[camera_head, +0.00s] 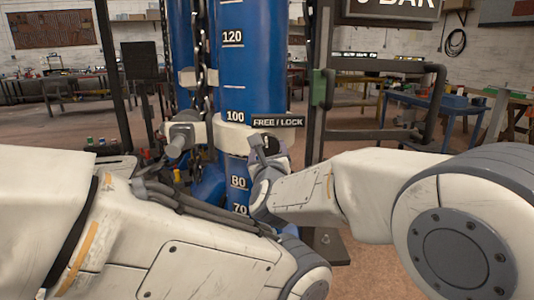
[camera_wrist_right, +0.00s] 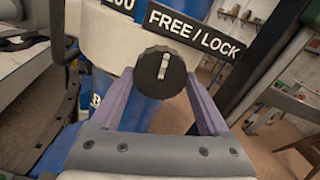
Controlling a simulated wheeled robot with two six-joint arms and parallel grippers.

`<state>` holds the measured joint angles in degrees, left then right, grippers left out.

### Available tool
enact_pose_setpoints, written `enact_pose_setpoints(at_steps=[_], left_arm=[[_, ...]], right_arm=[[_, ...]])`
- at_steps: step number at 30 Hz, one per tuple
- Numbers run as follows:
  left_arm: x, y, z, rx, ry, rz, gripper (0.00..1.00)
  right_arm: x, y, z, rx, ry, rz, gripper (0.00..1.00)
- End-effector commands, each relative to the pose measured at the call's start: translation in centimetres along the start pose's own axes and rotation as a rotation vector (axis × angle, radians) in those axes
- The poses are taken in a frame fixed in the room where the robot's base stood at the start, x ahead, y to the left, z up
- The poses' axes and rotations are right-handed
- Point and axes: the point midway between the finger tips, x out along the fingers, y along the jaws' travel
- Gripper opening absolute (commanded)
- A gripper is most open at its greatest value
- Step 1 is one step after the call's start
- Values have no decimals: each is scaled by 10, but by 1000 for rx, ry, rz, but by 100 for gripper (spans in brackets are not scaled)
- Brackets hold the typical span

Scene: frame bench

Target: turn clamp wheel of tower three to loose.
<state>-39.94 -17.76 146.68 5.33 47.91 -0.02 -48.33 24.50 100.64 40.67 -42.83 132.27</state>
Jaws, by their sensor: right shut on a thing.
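A blue tower (camera_head: 250,62) with white scale numbers stands in the middle of the head view. A white collar (camera_head: 228,136) rings it near the 100 mark, with a black FREE / LOCK label (camera_head: 277,121); the label also shows in the right wrist view (camera_wrist_right: 195,32). Below the label is a round black clamp wheel (camera_wrist_right: 160,77) with a pale pointer mark, roughly upright in that view. My right gripper (camera_wrist_right: 162,88) is shut on the wheel, with one purple finger at each side. In the head view my right gripper (camera_head: 262,152) partly hides the wheel. My left gripper is not visible.
A chain (camera_head: 199,60) hangs beside the tower. A dark frame post (camera_head: 322,80) with a green part (camera_head: 321,88) stands to its right. Workbenches (camera_head: 432,103) stand farther back. My left arm fills the lower left of the head view.

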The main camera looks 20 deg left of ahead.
Motion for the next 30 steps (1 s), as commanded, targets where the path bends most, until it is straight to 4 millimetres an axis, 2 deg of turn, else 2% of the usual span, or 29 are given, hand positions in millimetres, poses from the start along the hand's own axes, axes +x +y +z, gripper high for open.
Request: enact_pose_setpoints(at_steps=[13, 30], left_arm=[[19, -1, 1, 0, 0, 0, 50], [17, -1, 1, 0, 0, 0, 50]], right_arm=[[0, -1, -1, -392, -1, -2, 23], [0, -2, 3, -935, 0, -1, 23]])
